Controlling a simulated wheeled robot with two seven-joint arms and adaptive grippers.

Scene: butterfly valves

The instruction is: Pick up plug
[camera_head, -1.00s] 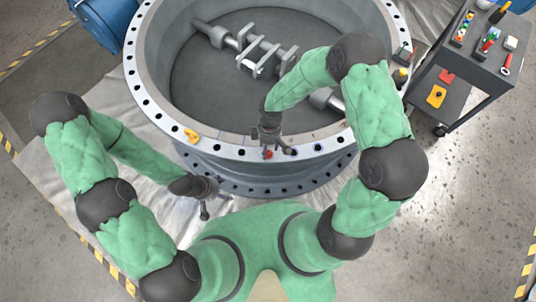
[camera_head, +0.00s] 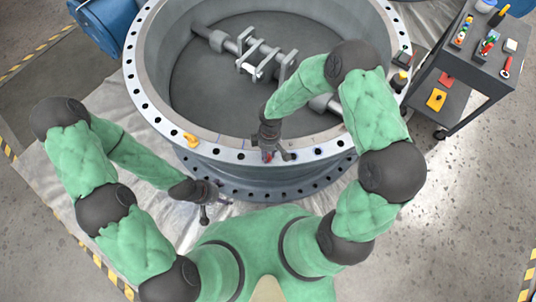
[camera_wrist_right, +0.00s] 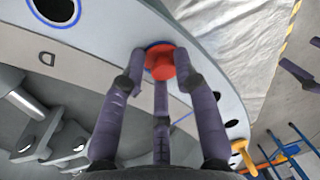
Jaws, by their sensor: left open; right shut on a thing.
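A red plug (camera_wrist_right: 161,64) sits at a blue-ringed hole in the pale flange (camera_wrist_right: 110,40) in the right wrist view. In the head view it shows as a small red spot (camera_head: 268,156) on the near part of the flange. My right gripper (camera_head: 270,152) is shut on the plug, its fingers around it in the right wrist view (camera_wrist_right: 162,80). I cannot tell whether the plug is clear of the hole. My left gripper (camera_head: 208,203) is open and empty, low beside the outer wall of the ring.
The big valve body (camera_head: 140,92) has a flange with many holes and a disc with brackets (camera_head: 262,55) inside. A yellow-orange part (camera_head: 191,140) stands on the flange left of my right gripper. A tool cart (camera_head: 480,80) stands at the right. The floor at lower right is clear.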

